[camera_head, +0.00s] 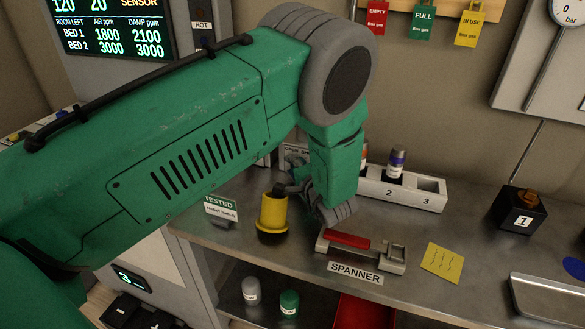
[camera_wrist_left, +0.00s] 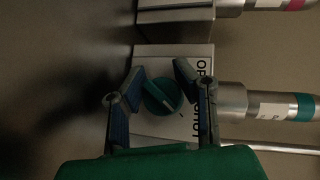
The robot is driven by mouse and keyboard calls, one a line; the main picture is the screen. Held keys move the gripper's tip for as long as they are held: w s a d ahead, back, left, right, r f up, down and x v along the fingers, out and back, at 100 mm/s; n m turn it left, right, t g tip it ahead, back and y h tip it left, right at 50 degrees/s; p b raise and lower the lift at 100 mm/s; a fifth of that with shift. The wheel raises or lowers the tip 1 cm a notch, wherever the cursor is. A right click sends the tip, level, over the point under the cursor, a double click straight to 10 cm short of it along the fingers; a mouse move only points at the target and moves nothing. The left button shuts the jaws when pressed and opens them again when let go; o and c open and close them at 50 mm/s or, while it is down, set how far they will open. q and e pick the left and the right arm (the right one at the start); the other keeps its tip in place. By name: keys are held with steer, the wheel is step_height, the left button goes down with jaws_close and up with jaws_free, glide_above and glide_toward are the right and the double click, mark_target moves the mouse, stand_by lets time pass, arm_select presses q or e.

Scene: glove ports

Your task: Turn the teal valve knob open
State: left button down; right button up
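The teal valve knob (camera_wrist_left: 162,96) sits on a pale block (camera_wrist_left: 180,58) lettered along its right side, partly covered by a finger. Its raised bar lies diagonally, upper left to lower right. My left gripper (camera_wrist_left: 160,76) is open, with one finger on each side of the knob. Gaps show between fingers and knob, so I see no grip; the depth between them is unclear. In the head view my left gripper (camera_head: 316,198) is low over the bench, and my arm hides the knob. My right gripper is not in view.
A yellow cup-like piece (camera_head: 272,212) stands close beside my left gripper. A red-handled spanner (camera_head: 347,239) lies in front of it on the metal bench (camera_head: 404,293). A white numbered rack (camera_head: 405,193) is to the right. A second pale block (camera_wrist_left: 175,22) adjoins the valve.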

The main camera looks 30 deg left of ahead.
arm_select(q)
steer(key=c, duration=2.3)
jaws_free()
steer(key=shift+d+f, duration=0.15)
steer(key=shift+d, duration=1.1)
steer(key=shift+o, duration=0.2)
steer(key=shift+d, duration=0.3)
steer(key=shift+a, duration=0.1)
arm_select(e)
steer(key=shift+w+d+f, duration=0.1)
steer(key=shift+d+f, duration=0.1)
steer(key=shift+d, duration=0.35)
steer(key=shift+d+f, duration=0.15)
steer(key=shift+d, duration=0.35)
arm_select(q)
steer(key=shift+s+a+r, duration=0.1)
steer(key=shift+a+r, duration=0.05)
steer(key=shift+r, duration=0.05)
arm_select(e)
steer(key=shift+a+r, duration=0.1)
